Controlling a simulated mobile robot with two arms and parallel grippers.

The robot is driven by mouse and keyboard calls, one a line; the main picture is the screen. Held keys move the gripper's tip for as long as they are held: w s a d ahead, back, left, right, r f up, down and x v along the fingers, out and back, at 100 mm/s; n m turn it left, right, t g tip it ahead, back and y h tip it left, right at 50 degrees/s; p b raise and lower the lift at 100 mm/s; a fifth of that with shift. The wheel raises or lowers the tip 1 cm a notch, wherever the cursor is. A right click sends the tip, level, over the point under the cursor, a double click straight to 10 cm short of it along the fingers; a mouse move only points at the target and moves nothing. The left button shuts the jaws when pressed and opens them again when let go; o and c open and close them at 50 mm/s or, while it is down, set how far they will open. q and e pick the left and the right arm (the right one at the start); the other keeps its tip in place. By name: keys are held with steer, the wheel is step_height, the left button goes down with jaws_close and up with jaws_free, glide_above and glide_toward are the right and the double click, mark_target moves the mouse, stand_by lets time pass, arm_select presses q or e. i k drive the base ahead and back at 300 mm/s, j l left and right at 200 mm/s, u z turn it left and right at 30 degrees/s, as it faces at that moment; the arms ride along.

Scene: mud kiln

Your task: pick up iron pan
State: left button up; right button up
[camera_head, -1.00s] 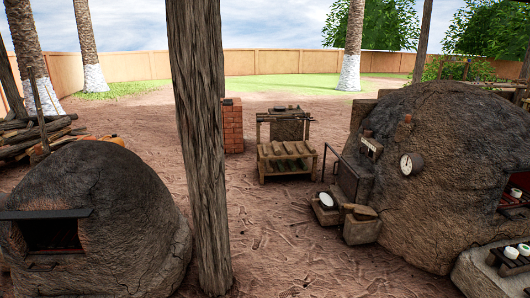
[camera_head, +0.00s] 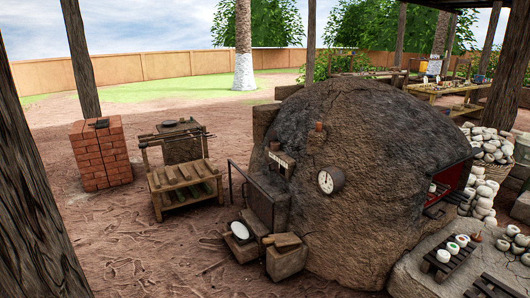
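I cannot make out the iron pan for certain. A small dark object (camera_head: 101,123) lies on top of the red brick pillar (camera_head: 102,160) at the left; it is too small to tell what it is. Another small dark object (camera_head: 168,123) lies on the back part of the wooden rack (camera_head: 186,184), also too small to identify. Neither of my grippers is in view.
A large mud kiln (camera_head: 345,180) with a round gauge (camera_head: 326,181) fills the centre right. Blocks (camera_head: 285,262) and a white round item (camera_head: 239,230) stand at its left foot. A wooden post (camera_head: 32,200) rises at left. Bare ground (camera_head: 140,255) lies open between them.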

mark_target(243, 235)
steer(key=i+l+u, duration=0.15)
steer(key=i, duration=0.4)
steer(key=i+l+u, duration=0.1)
steer(key=i+l, duration=0.15)
steer(key=i, duration=0.25)
